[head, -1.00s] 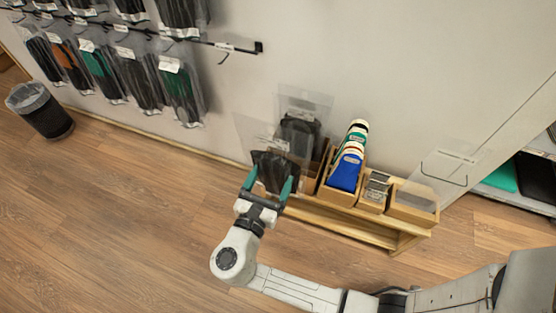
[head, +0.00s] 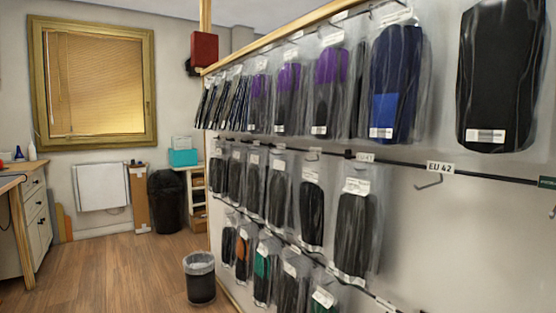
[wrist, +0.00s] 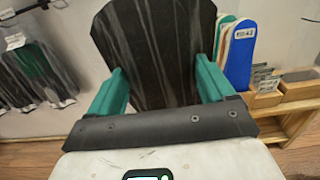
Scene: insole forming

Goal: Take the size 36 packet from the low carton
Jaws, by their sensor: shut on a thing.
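In the wrist view my gripper (wrist: 166,88) has its two green fingers shut on a black insole packet (wrist: 155,50), which stands up between them and fills the top middle. No size label on it can be read here. The low wooden bench with cartons (wrist: 290,107) stands behind and to the right in the wrist view. The carton that the packet stood by is hidden behind the packet. The head view now shows neither my gripper nor the low carton.
Packets hang in rows on the wall rack (head: 345,155) along the right. A blue insole (wrist: 238,55) stands in a box on the bench. A lined waste bin (head: 201,285) stands on the floor below the rack. The wooden floor (head: 110,270) at left is open.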

